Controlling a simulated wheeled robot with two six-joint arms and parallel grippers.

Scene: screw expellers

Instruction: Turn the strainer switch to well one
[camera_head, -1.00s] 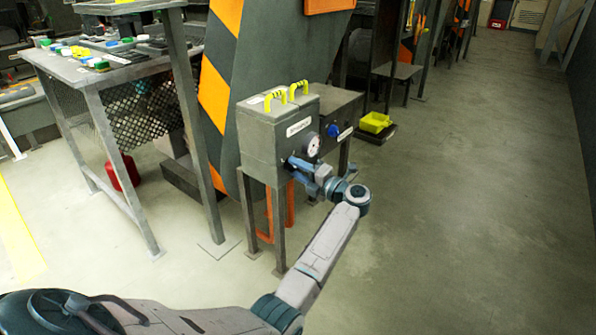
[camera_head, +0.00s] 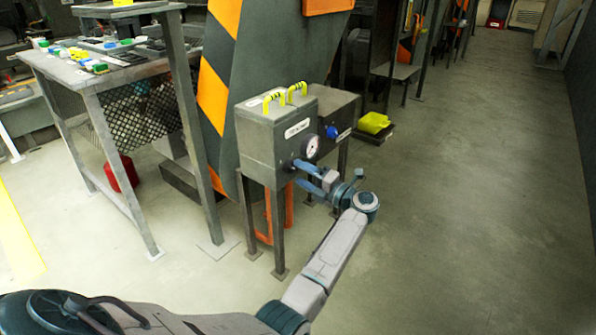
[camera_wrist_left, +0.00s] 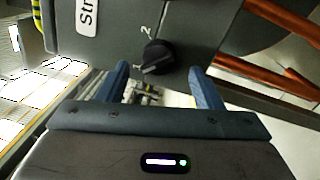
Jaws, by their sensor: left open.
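The strainer box (camera_head: 262,145) is a grey metal cabinet on legs with yellow handles, a white label and a round gauge on it. In the left wrist view the strainer switch (camera_wrist_left: 157,57) is a round black knob with a raised ridge. Marks 1 and 2 stand beside it; the ridge seems to point toward the 1. My left gripper (camera_head: 299,174) is open and empty in front of the box's lower face. Its two blue fingers (camera_wrist_left: 158,72) stand either side of the knob in the picture, apart from it. My right gripper is out of view.
A second grey box (camera_head: 340,110) with a blue knob stands just behind. A striped orange and dark machine panel (camera_head: 222,85) rises behind the boxes. A metal workbench (camera_head: 85,75) is at left. The floor at right is clear.

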